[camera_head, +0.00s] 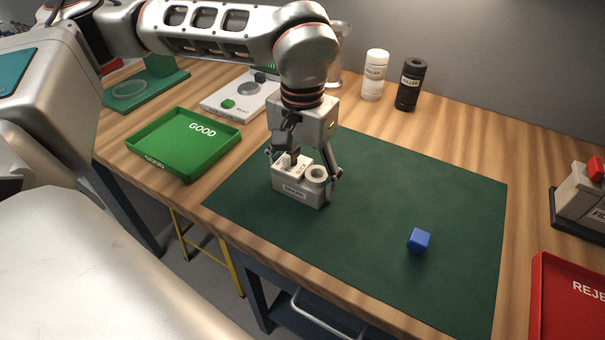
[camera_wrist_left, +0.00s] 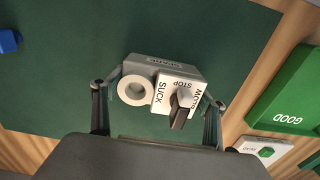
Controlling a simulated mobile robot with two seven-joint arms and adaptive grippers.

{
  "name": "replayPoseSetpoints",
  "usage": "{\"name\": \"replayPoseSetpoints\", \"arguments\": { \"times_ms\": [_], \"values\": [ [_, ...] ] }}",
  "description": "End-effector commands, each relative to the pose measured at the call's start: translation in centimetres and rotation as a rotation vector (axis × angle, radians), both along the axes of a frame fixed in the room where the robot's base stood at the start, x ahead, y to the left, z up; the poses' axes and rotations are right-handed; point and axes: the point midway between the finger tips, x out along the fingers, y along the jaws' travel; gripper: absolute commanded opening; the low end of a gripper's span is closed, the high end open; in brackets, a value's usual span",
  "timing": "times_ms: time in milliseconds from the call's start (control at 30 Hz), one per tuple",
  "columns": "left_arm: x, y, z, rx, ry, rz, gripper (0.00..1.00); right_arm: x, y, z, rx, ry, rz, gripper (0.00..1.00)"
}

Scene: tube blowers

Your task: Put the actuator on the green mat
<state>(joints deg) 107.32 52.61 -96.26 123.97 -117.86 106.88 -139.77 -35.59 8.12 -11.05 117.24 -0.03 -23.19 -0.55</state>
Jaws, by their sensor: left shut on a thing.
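The actuator (camera_head: 298,190) is a small grey block with a white top marked STOP and SUCK, a dark knob and a round white ring. In the head view it is at the left part of the green mat (camera_head: 400,185). My left gripper (camera_head: 305,178) is shut on the actuator from above, one finger at each end. In the left wrist view the actuator (camera_wrist_left: 165,68) sits between the two fingers over the mat (camera_wrist_left: 60,60). I cannot tell whether its base touches the mat. My right gripper is not in view.
A blue cube (camera_head: 419,240) lies on the mat at the right. A green GOOD tray (camera_head: 165,160) is left of the mat, a red REJECT tray (camera_head: 560,310) at the lower right. White (camera_head: 375,75) and black (camera_head: 410,85) bottles stand behind. The middle of the mat is clear.

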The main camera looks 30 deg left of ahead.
Motion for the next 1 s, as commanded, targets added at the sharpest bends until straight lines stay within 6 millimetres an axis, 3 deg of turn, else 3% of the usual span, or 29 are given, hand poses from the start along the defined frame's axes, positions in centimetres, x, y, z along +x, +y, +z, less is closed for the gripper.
{"name": "replayPoseSetpoints", "arguments": {
  "times_ms": [33, 100, 533, 1000],
  "values": [
    [0.0, 0.0, -0.1, 0.000, 0.000, 0.000, 0.77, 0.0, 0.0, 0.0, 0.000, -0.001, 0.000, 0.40],
    [0.0, 0.0, -0.1, 0.000, 0.000, 0.000, 0.89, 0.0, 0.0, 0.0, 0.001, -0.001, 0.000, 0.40],
    [0.0, 0.0, 0.6, 0.000, -0.002, 0.000, 0.89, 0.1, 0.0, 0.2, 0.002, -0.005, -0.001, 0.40],
    [0.0, 0.0, 9.5, 0.000, -0.006, 0.000, 0.89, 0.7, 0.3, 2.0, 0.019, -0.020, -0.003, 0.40]
  ]
}}
